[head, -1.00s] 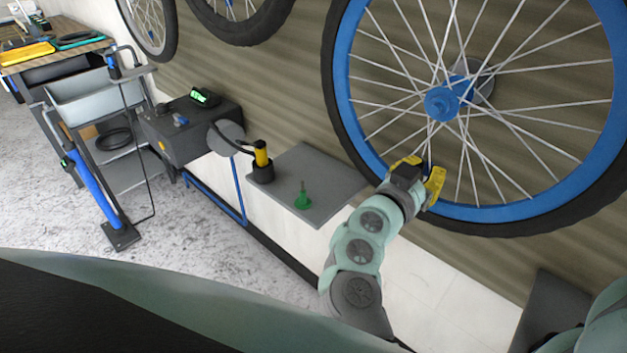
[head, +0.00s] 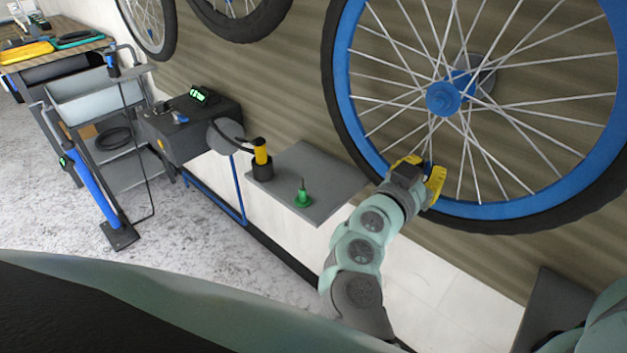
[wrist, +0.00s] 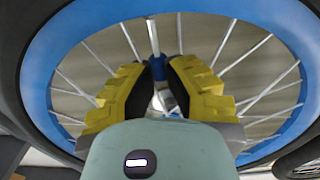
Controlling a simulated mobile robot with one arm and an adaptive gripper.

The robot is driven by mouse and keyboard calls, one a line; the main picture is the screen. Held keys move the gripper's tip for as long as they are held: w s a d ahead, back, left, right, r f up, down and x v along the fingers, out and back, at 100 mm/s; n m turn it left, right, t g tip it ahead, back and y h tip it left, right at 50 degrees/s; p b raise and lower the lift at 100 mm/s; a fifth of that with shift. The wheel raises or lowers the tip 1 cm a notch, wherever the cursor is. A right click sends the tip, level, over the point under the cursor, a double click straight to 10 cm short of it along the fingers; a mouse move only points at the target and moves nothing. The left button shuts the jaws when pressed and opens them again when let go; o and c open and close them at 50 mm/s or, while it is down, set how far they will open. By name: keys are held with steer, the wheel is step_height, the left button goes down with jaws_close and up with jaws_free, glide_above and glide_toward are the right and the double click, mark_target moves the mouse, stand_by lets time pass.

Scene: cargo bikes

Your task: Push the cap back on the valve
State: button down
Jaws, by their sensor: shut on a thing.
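My gripper (head: 424,170) is at the lower left of the blue-rimmed wheel (head: 360,130), just inside the rim. In the wrist view its yellow-and-black fingers (wrist: 159,76) are closed around a small blue piece (wrist: 157,68), which looks like the cap. Only a bit of this piece shows between the fingertips. A pale, silvery part (wrist: 167,101), possibly the valve, shows between the fingers closer to the palm. The fingers hide most of the contact, so I cannot tell whether the cap touches the valve.
Spokes surround the fingers closely. A grey shelf (head: 325,181) left of my arm holds a green-based pin tool (head: 303,197) and a yellow-and-black pump head (head: 261,158). A grey box (head: 190,130) and a blue floor pump (head: 95,188) stand farther left.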

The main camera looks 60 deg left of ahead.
steer(key=c, duration=0.5)
jaws_free()
steer(key=shift+c, duration=0.2)
steer(key=shift+s, duration=0.1)
steer(key=shift+b+v, duration=0.55)
steer(key=shift+v, duration=1.15)
steer(key=v, duration=0.6)
steer(key=shift+s+b, duration=0.25)
steer(key=shift+b, duration=0.2)
steer(key=shift+d, duration=0.1)
